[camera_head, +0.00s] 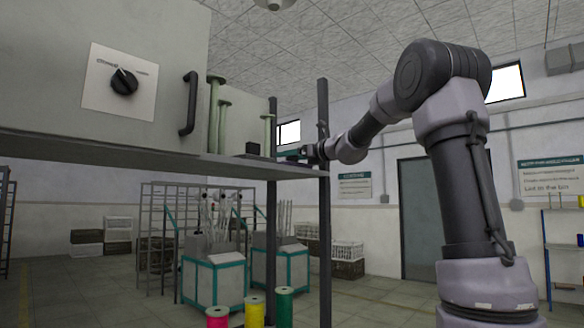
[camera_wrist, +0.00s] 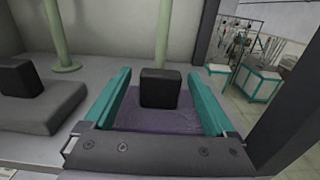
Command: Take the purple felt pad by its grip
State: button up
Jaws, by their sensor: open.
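The purple felt pad (camera_wrist: 155,122) lies flat on the shelf in the wrist view, with a black block-shaped grip (camera_wrist: 160,88) standing up from it. My gripper (camera_wrist: 163,80) is open, with one teal finger on each side of the grip and gaps between. The fingers reach over the pad, and its near part is hidden by my gripper body.
A grey pad with a black grip (camera_wrist: 20,78) lies left of my gripper. Pale green posts (camera_wrist: 161,35) stand behind the pads. A dark upright post (camera_head: 323,200) stands at the shelf's right end. A grey cabinet (camera_head: 60,60) with a dial and handle fills the left.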

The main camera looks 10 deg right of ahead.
grip_shut()
